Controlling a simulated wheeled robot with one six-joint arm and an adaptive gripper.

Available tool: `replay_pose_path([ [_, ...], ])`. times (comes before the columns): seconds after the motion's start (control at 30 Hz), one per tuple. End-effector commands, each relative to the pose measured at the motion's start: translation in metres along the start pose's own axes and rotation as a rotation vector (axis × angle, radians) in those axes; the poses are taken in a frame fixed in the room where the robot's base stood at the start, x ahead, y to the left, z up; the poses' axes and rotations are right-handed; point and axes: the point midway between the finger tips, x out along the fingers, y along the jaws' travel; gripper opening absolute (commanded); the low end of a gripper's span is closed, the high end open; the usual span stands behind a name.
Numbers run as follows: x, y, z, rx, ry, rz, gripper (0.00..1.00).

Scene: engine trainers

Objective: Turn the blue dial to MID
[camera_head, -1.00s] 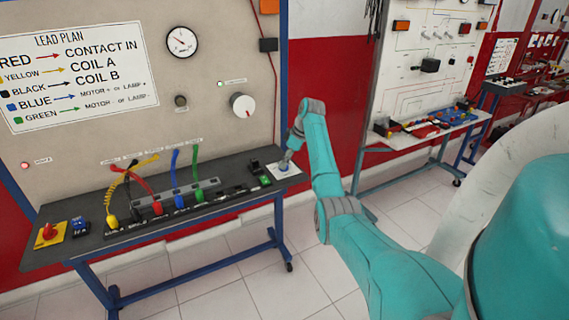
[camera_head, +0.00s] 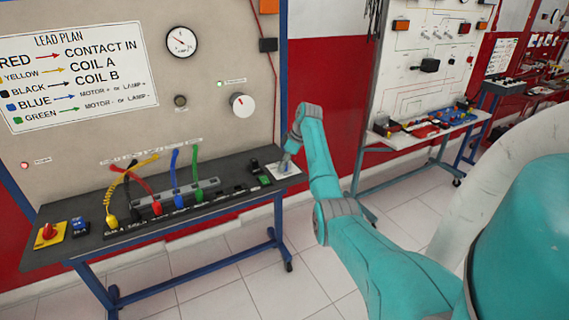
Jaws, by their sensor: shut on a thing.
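The blue dial (camera_head: 283,169) is a small blue spot on a white plate (camera_head: 292,173) at the right end of the dark bench top. My gripper (camera_head: 285,163) points down onto the dial and is shut on it. The fingers hide most of the dial, so its pointer and the position marks cannot be read.
The bench (camera_head: 60,253) carries coloured leads in sockets, a red knob (camera_head: 48,231) on a yellow base and a blue block (camera_head: 81,226). A green block (camera_head: 264,181) sits close left of the plate. The upright panel behind has a gauge (camera_head: 182,41) and a white knob (camera_head: 242,105).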

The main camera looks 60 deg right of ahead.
Motion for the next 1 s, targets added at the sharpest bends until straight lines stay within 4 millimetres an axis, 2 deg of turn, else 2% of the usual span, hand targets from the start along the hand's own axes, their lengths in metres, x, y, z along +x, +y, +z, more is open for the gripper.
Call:
replay_pose_path([
  [0.37,0.0011,-0.0019,-0.0006,0.166,0.0,0.068,0.03],
  [1.0,0.0011,-0.0039,-0.0021,0.704,0.001,0.292,0.03],
])
